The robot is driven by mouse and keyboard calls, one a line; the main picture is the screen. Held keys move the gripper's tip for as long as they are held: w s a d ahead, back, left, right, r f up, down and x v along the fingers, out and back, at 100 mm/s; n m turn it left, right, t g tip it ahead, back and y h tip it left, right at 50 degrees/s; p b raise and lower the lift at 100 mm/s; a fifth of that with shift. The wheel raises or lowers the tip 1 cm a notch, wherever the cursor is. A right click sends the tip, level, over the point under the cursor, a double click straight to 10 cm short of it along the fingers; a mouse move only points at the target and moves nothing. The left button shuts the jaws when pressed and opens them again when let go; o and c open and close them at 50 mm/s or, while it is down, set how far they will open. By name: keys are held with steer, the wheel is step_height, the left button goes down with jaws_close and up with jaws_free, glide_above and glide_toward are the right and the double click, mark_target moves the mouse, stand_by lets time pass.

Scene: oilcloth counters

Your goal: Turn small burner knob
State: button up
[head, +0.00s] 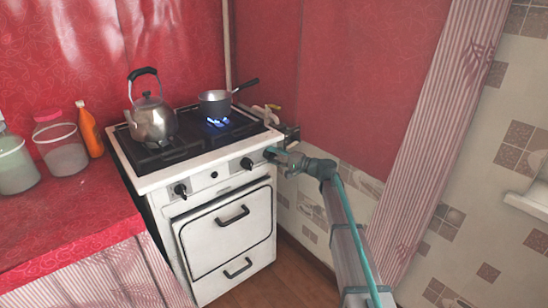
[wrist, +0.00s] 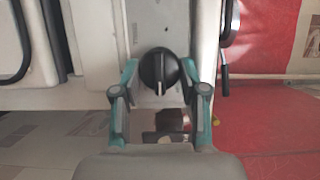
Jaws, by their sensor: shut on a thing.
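The white stove (head: 232,225) has black knobs along its front panel. My gripper (head: 271,153) is at the right end of that panel in the head view. In the wrist view, a round black knob (wrist: 158,66) with a pale pointer mark sits between the teal fingertips of my gripper (wrist: 159,70). My gripper is shut on this knob, with one finger on each side. In the head view the gripper hides the knob.
A red counter (head: 62,220) with jars and an orange bottle (head: 90,132) adjoins the stove at left. A tiled wall is at right.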

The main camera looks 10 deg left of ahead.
steer(key=o, duration=1.2)
steer(key=shift+c, duration=0.2)
steer(key=shift+r, duration=0.1)
